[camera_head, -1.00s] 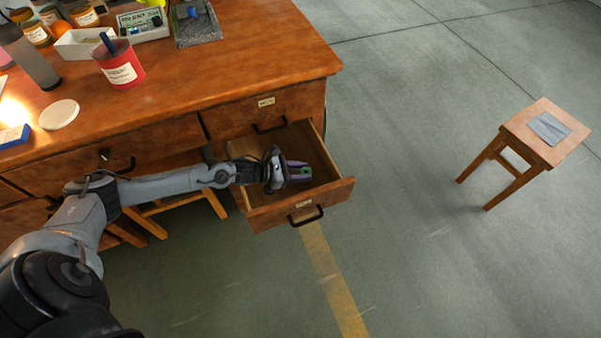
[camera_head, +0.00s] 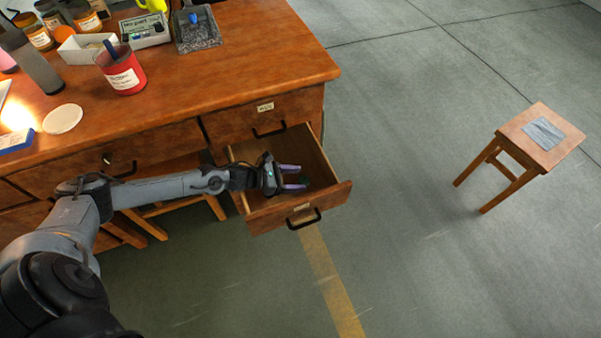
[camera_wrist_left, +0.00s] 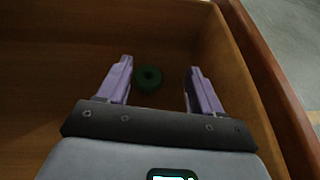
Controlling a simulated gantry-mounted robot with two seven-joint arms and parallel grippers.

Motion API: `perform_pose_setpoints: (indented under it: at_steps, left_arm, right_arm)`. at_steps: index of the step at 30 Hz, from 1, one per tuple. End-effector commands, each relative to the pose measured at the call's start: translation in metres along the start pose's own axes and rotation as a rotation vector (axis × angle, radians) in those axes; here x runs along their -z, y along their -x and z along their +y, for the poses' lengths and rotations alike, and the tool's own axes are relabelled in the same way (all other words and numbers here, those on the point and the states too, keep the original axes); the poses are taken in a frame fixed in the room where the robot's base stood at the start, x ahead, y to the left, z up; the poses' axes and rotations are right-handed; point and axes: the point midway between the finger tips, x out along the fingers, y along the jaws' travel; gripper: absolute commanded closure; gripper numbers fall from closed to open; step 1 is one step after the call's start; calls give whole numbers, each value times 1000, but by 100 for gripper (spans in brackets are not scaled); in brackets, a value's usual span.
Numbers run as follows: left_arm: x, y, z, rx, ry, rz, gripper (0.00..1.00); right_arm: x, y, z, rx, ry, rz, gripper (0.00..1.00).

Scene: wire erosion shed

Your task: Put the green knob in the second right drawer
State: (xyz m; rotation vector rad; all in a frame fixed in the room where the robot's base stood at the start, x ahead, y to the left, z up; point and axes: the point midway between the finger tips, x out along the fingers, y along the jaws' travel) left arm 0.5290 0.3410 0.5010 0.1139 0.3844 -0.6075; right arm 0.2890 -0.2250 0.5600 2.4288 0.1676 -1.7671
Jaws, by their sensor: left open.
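The green knob (camera_wrist_left: 149,78) lies on the floor of the open drawer in the left wrist view, between and just beyond the fingertips. In the head view it shows only as a small dark green spot (camera_head: 304,179). The second right drawer (camera_head: 331,196) is pulled out below a shut top drawer (camera_head: 262,117). My left gripper (camera_head: 300,178) is over the open drawer with its purple fingers apart and empty; it also shows in the left wrist view (camera_wrist_left: 158,80). My right gripper is not in view.
The wooden desk (camera_head: 230,70) bears a red can (camera_head: 122,72), a white disc (camera_head: 62,119), a white tray and several jars. A stool (camera_head: 530,140) with a grey cloth stands at the right. Open floor lies between.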

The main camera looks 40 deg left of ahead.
Motion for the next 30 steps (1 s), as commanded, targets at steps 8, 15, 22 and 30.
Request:
perform_pose_setpoints:
  at_steps: [8,15,22,30]
  left_arm:
    - [-4,42,2,-3,-2,1,34]
    - [-4,53,2,-3,-4,-4,34]
    - [-5,53,2,-3,-5,-5,34]
    - [-10,55,3,-4,-5,-5,34]
  right_arm:
    - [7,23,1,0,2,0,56]
    - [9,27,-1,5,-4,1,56]
    - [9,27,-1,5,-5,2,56]
    - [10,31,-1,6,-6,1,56]
